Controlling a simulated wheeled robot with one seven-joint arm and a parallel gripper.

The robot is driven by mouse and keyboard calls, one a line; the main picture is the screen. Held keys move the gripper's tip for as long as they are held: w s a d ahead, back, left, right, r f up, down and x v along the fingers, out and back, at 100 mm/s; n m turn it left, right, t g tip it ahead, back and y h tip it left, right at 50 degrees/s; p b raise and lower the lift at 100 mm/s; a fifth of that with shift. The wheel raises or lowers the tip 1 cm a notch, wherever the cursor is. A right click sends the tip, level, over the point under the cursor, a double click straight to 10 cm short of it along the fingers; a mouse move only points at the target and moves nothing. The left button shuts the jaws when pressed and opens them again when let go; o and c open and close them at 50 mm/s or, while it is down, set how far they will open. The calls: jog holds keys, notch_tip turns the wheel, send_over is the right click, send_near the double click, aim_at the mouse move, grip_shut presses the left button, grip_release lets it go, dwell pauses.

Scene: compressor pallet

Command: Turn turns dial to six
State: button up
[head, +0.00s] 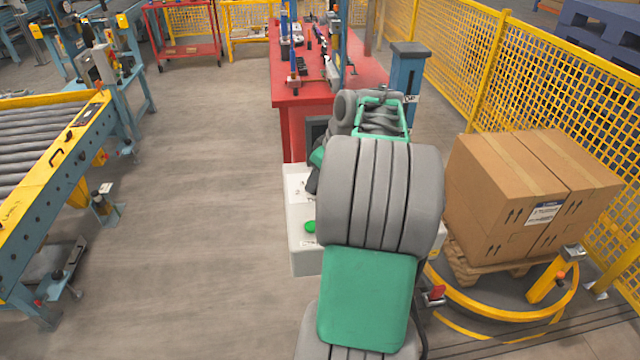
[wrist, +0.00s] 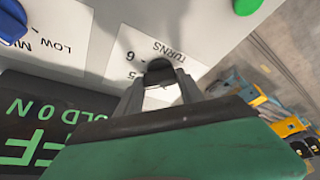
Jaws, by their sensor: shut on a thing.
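The turns dial (wrist: 159,68) is a dark knob on a white label marked TURNS, which appears upside down in the wrist view. The marks 5 and 6 show just left of the knob; its pointer cannot be made out. My gripper (wrist: 158,88) is shut on the knob, one finger on each side. In the head view my arm covers the dial and my gripper; only the left part of the pale control box (head: 303,255) shows.
A blue knob (wrist: 11,22) on a LOW label and a green button (wrist: 247,5) sit on the same panel. In the head view, cartons (head: 500,185) on a pallet stand at right, a red workbench (head: 305,95) behind, a roller conveyor (head: 40,150) at left. Floor between is clear.

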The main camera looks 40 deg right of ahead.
jog(key=m+h+b, duration=0.1)
jog(key=m, duration=0.1)
jog(key=m+b, duration=0.1)
jog(key=m, duration=0.1)
jog(key=shift+a+f+m+h, duration=0.1)
jog(key=shift+a+m+h, duration=0.1)
jog(key=shift+m+h, duration=0.15)
jog(key=shift+m+g+h+b, duration=0.4)
jog(key=shift+m+h+b, duration=0.45)
jog(key=shift+m, duration=1.1)
jog(key=o, duration=1.4)
jog(key=shift+s+r, duration=0.1)
jog(key=shift+r, duration=0.15)
jog(key=b+v, duration=0.1)
jog(key=v, duration=0.6)
jog(key=shift+s+r, duration=0.2)
jog(key=shift+r, duration=0.05)
